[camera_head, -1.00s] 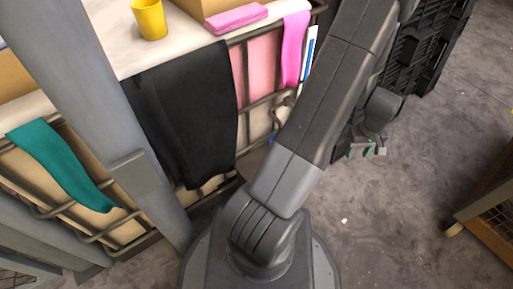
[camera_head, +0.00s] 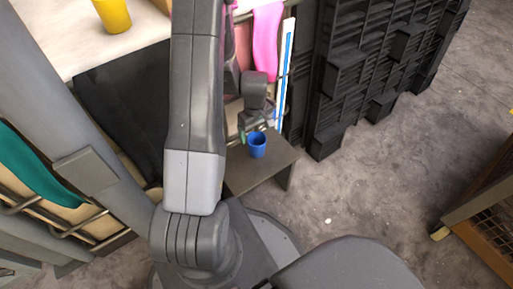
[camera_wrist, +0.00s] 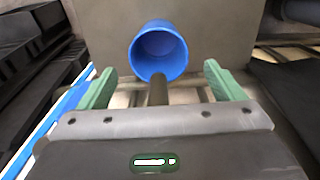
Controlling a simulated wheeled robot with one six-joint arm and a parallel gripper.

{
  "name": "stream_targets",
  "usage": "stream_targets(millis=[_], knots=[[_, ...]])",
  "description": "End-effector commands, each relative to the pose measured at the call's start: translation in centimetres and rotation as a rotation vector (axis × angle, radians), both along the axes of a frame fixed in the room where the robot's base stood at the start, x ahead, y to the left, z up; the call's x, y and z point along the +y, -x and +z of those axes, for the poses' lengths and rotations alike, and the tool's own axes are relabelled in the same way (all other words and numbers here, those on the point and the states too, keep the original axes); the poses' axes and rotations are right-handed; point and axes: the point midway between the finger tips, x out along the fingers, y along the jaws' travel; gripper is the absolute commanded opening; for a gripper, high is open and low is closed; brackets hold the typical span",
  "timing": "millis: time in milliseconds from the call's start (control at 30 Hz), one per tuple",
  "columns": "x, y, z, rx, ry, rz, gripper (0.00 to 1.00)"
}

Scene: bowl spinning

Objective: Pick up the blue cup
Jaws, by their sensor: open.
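The blue cup (camera_head: 257,144) stands upright on a small grey-brown table (camera_head: 272,166) in the head view. In the wrist view the blue cup (camera_wrist: 158,50) shows with its round mouth facing the camera, just beyond the fingertips and centred between them. My gripper (camera_wrist: 165,82) is open, with two green fingers spread wider than the cup and nothing held. In the head view my gripper (camera_head: 246,130) is close beside the cup at its upper left, partly hidden by my own arm. Whether a finger touches the cup cannot be told.
A white-topped counter (camera_head: 60,55) with a yellow cup (camera_head: 112,15) stands at the upper left, with dark cloth (camera_head: 120,105) hanging from it. A pink cloth (camera_head: 267,40) hangs nearby. Black crates (camera_head: 350,80) stand right of the small table. The floor right of it is open.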

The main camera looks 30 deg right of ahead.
Motion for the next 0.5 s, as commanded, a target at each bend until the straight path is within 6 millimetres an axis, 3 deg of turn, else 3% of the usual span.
stream_targets(millis=[100,367,500], knots=[[0.0,0.1,-2.2,0.001,-0.001,0.0,0.88],[-0.1,0.1,-3.7,-0.001,0.001,0.0,0.88],[-0.1,0.5,-5.5,0.001,-0.001,-0.001,0.88]])
